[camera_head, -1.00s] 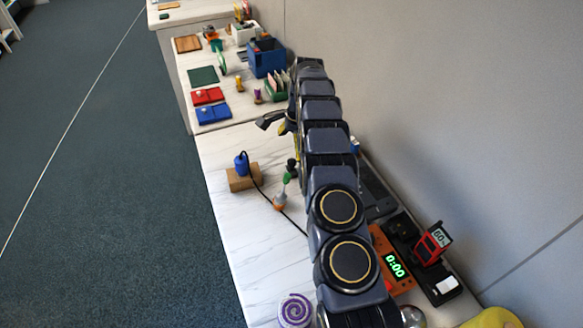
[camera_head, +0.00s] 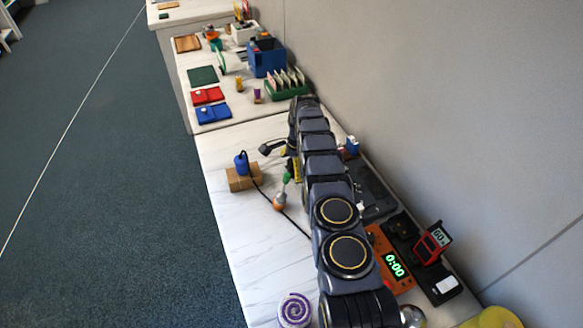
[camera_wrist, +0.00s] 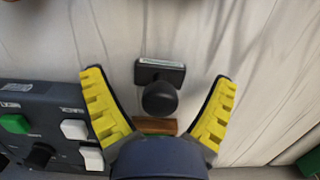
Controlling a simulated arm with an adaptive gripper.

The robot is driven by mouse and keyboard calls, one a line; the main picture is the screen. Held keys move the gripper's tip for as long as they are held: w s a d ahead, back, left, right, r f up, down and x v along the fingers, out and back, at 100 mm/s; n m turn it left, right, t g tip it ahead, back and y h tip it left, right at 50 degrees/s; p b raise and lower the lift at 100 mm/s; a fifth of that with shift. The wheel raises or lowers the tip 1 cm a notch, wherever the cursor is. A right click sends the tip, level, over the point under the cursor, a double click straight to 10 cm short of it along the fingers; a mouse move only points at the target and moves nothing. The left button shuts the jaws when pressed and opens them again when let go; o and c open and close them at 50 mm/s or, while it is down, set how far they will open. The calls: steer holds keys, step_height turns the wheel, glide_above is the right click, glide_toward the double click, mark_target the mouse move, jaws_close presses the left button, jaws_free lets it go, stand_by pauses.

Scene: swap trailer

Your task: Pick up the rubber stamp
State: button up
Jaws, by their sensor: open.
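The rubber stamp (camera_wrist: 158,96) shows in the wrist view as a dark rectangular base with a pale label strip and a round black knob. It lies between the yellow-padded fingers of my gripper (camera_wrist: 160,80), which are open on either side and apart from it. A small reddish-brown block (camera_wrist: 156,127) shows just below the knob, partly hidden by my gripper's body.
A control panel (camera_wrist: 45,120) with green and white buttons lies left of my gripper in the wrist view. In the head view, a blue device on a wooden block (camera_head: 242,182) trails a black cable. An orange timer (camera_head: 390,262) stands near the wall.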

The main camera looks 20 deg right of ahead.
steer(key=c, duration=1.3)
